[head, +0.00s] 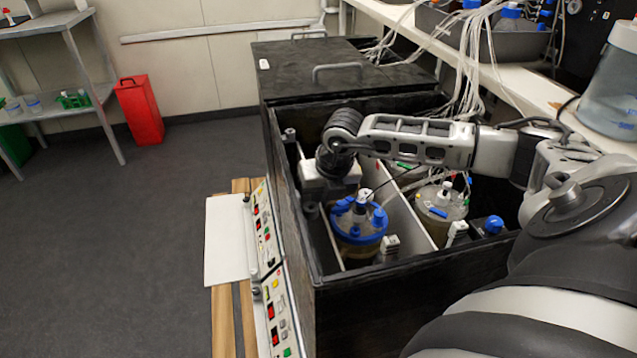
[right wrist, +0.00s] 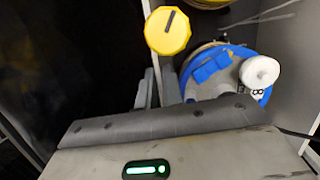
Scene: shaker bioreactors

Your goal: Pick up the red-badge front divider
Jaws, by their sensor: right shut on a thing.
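The front divider (head: 334,243) is a thin pale panel standing in the open black shaker box, left of a blue-capped vessel. I cannot make out a red badge on it. My right gripper (head: 318,205) reaches down into the box over the divider's upper part and is shut on it. In the right wrist view the fingers of my right gripper (right wrist: 159,92) close on a thin grey upright edge, and the rest of the divider is mostly hidden by the gripper body. My left gripper is not in view.
The blue-lidded vessel (head: 358,230) stands close right of the gripper. A second pale divider (head: 407,208) separates it from another vessel (head: 440,212). A yellow cap (right wrist: 167,31) sits just ahead of the fingers. The box's black wall (head: 405,283) borders the front.

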